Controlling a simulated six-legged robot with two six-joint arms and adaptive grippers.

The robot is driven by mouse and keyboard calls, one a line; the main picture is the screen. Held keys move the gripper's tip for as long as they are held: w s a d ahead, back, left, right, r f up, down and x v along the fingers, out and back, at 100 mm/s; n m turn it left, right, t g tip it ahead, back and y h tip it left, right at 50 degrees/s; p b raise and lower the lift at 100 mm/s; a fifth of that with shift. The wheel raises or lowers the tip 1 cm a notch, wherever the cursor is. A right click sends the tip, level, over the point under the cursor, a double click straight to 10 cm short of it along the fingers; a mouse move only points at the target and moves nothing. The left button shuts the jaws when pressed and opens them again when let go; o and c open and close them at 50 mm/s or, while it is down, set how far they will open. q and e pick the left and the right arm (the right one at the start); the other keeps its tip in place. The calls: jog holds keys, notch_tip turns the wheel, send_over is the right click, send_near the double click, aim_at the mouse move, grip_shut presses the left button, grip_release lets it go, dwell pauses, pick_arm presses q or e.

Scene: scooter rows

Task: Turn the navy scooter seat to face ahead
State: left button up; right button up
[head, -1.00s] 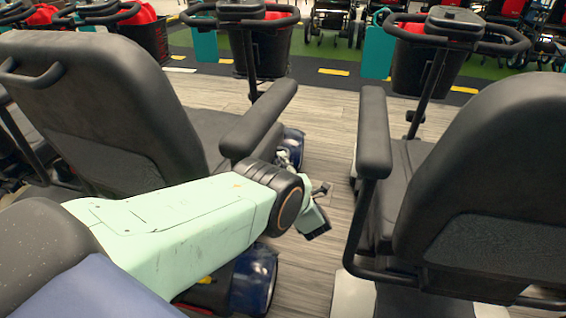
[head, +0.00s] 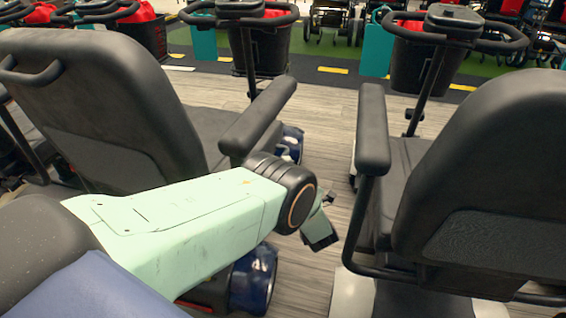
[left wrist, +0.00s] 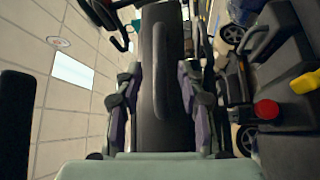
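The navy scooter is at the left in the head view, with dark blue shiny wheel covers (head: 252,280). Its black seat (head: 100,100) is seen from behind, and its right armrest (head: 258,118) slants up and to the right, so the seat looks turned rightward. My left arm crosses low behind the seat. My left gripper (head: 320,232) hangs in the gap between the two scooters, its fingertips hard to make out. In the left wrist view its two fingers (left wrist: 160,112) are apart, with a long dark part with a bar between them; contact cannot be told.
A second scooter seat (head: 490,170) stands close on the right, its armrest (head: 373,130) bordering the narrow gap. Baskets and handlebars (head: 440,50) stand ahead. In the left wrist view a red knob (left wrist: 267,108) and a yellow lever (left wrist: 304,80) show at the right.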

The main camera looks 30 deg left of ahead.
pick_arm(q)
jog(key=r+v, duration=0.1)
jog(key=v, duration=0.6)
jog(key=shift+s+d+f, duration=0.3)
jog(key=shift+f, duration=0.25)
jog(key=shift+c, duration=0.2)
